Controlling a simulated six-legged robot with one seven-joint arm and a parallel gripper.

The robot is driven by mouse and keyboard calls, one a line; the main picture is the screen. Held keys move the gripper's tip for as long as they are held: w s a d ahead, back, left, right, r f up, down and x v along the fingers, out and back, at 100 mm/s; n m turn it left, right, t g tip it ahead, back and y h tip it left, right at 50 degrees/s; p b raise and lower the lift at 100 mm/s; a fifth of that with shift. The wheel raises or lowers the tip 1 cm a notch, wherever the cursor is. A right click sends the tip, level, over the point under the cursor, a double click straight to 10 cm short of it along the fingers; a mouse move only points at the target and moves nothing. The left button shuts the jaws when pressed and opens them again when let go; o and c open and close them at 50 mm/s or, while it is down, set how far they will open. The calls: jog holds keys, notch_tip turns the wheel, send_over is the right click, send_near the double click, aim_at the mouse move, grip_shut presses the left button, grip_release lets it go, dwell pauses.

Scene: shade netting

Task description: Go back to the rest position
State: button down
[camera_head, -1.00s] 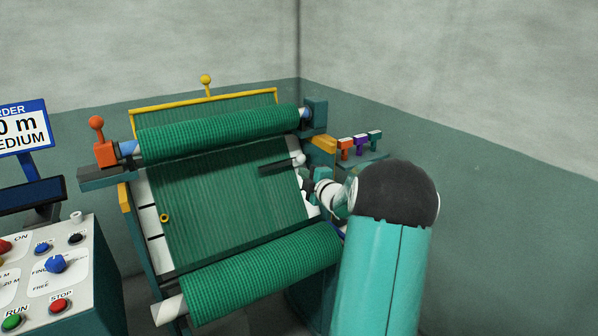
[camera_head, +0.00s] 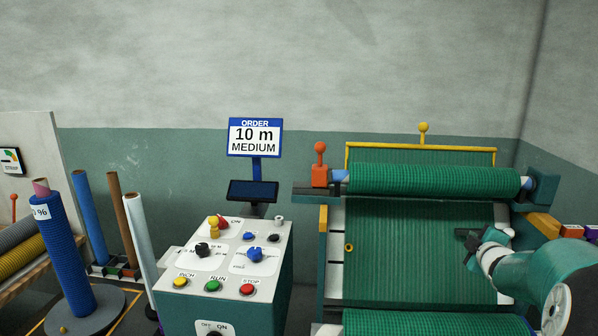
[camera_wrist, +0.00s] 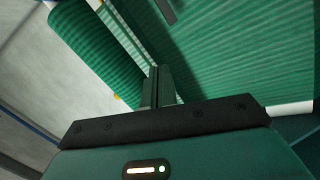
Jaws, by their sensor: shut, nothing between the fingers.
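My gripper (camera_head: 468,236) is at the right of the head view, in front of the right part of the green netting sheet (camera_head: 400,250). Its dark fingers point left and are shut with nothing between them. In the wrist view the closed fingers (camera_wrist: 158,85) stand up at the centre, with green netting (camera_wrist: 240,60) and the green upper roll (camera_wrist: 95,45) beyond. Whether the fingers touch the netting cannot be told. My arm's white and teal links fill the lower right of the head view.
The machine carries a green upper roll (camera_head: 430,181) and a lower roll (camera_head: 430,323). A control box (camera_head: 265,290) with buttons stands at centre, below an order sign (camera_head: 255,137) reading 10 m MEDIUM. Rolls, including a blue one (camera_head: 70,250), stand at left.

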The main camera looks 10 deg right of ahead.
jog(key=s+a+r+m+g, duration=0.2)
jog(key=a+r+m, duration=0.1)
jog(key=a, duration=1)
jog(key=s+a+f+m+g+y, duration=0.2)
jog(key=s+a+m+g+y, duration=0.1)
jog(key=s+a, duration=0.9)
jog(key=s+a+f+m+g+y, duration=0.2)
jog(key=s+a+m+g+y, duration=0.1)
jog(key=s+a, duration=0.9)
jog(key=a, duration=0.4)
jog(key=shift+s+f, duration=0.15)
jog(key=shift+f, duration=0.1)
jog(key=shift+d, duration=0.1)
